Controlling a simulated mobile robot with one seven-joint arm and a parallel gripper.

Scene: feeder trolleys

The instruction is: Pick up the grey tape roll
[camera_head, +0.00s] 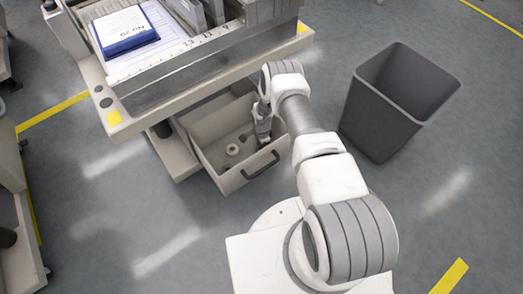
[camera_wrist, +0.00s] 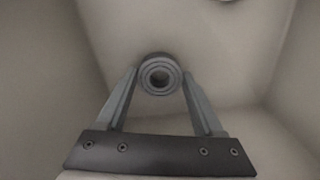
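The grey tape roll (camera_wrist: 160,75) lies in the trolley's open bin, its round face with a dark centre hole facing the wrist camera. My gripper (camera_wrist: 160,73) is open, with one fingertip on each side of the roll and close to its edges. I cannot tell whether the fingers touch it or how far down beside it they reach. In the head view my gripper (camera_head: 255,138) points down into the bin, and the arm and fingers hide part of what lies there.
The beige bin (camera_head: 213,172) has raised walls around my gripper. A pale roll (camera_head: 232,149) lies left of the gripper in it. The trolley top (camera_head: 190,72) overhangs its back. A dark waste bin (camera_head: 385,115) stands on the floor to the right.

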